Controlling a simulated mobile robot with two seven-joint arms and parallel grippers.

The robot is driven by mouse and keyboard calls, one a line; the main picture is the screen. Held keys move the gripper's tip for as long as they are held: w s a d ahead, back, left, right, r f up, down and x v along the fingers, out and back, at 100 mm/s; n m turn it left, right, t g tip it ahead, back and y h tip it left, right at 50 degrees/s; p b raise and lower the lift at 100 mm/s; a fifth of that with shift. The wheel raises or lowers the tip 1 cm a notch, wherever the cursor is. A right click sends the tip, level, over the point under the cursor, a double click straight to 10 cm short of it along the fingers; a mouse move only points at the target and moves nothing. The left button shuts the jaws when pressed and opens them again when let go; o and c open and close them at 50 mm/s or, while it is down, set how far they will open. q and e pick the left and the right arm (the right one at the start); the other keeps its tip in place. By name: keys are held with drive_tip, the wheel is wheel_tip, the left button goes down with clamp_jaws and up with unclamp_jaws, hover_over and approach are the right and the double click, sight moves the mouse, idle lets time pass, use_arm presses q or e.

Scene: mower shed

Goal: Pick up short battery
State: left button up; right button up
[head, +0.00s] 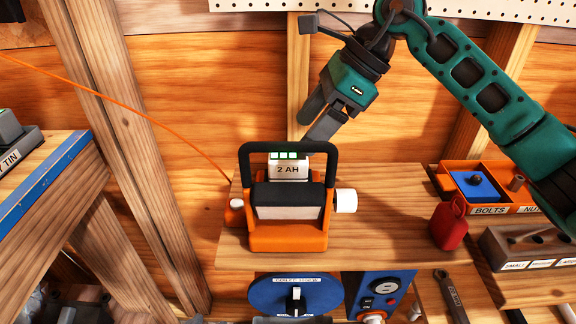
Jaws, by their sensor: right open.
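The short battery (288,170) is a small white block marked "2 AH" with green lights on its top edge. It sits upright in an orange and black tool (288,238) on the wooden bench, seen through the tool's black loop handle (290,147). The handle bar crosses just above the battery, and the battery's lower part is hidden in the tool. My right gripper (312,125) comes in from the upper right. It is open and empty, above and slightly right of the battery and behind the handle. My left gripper is out of view.
An orange tray (490,172) labelled for bolts and nuts, a red can (449,222) and a wooden block (520,247) stand to the right. An orange cord (130,112) runs from the tool to the upper left. The bench right of the tool (395,220) is clear.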

sight(288, 156)
drive_tip(key=x, duration=0.7)
drive_tip(key=shift+f, duration=0.3)
drive_tip(key=shift+c, duration=0.2)
drive_tip(key=c, duration=1.1)
drive_tip(key=shift+r, duration=0.1)
